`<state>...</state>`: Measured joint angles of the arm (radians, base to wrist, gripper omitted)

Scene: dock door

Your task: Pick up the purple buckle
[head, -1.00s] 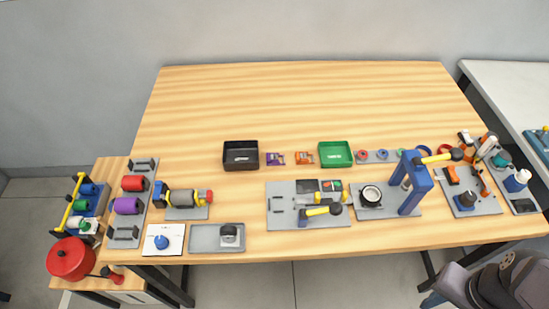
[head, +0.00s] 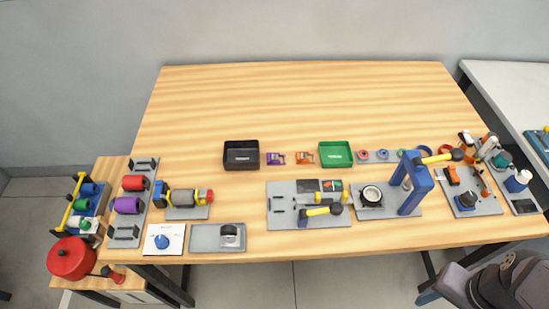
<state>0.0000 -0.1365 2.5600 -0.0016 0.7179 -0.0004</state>
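The purple buckle (head: 276,158) lies flat on the wooden table, just right of a black tray (head: 241,155). An orange buckle (head: 305,158) lies to its right, and a green tray (head: 335,154) is beyond that. The purple buckle is apart from both trays and nothing covers it. Part of my arm shows at the bottom right corner, far from the buckle. My gripper's fingers cannot be made out in this view.
A blue press (head: 413,184) stands tall to the right. Spools and a red pot (head: 71,259) are at the left. The back of the wooden table (head: 300,100) is clear.

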